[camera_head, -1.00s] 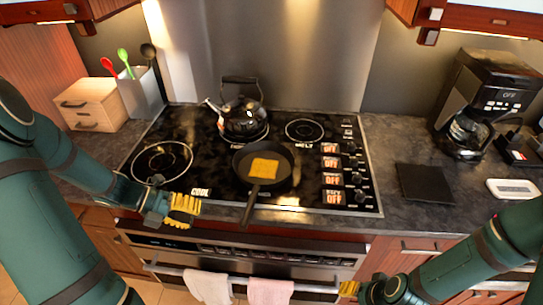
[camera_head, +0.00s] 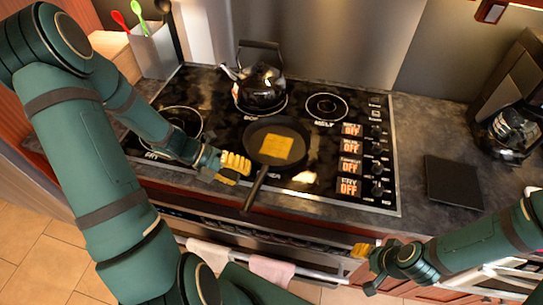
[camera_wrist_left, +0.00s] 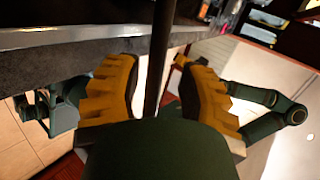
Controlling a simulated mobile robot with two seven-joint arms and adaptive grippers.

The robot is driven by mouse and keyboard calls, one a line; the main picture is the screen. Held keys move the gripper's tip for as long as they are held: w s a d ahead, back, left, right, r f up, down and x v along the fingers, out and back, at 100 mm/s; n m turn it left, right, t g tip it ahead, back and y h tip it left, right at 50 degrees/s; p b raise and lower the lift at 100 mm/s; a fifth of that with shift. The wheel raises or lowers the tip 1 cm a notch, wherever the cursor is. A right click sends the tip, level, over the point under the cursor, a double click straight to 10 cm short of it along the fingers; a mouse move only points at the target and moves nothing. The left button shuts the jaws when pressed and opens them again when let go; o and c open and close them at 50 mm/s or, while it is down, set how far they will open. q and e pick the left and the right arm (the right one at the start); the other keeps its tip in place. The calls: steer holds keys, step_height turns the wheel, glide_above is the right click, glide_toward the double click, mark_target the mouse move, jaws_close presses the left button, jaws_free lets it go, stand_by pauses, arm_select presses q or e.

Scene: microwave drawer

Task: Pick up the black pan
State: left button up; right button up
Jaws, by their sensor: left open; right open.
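The black pan (camera_head: 304,142) sits on the cooktop with a yellow square slice of food (camera_head: 276,147) in it. Its dark handle (camera_head: 256,188) sticks out toward me past the cooktop's front edge. My left gripper (camera_head: 236,168) is open just left of the handle in the head view. In the left wrist view the handle (camera_wrist_left: 159,50) runs between and beyond the open yellow fingers of that gripper (camera_wrist_left: 158,88); I see no contact. My right gripper (camera_head: 362,250) is low in front of the counter, away from the pan, with nothing visible in it.
A black kettle (camera_head: 262,88) stands behind the pan. Knobs and red OFF displays (camera_head: 350,146) lie to its right. Towels (camera_head: 271,269) hang on the oven handle. A dark square mat (camera_head: 454,184) and a coffee maker (camera_head: 512,125) are at the right.

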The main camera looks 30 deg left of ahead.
mark_target(258, 183)
arm_select(q)
steer(key=shift+b+x, duration=0.3)
steer(key=shift+x, duration=2.85)
steer(key=shift+s, duration=0.25)
jaws_close()
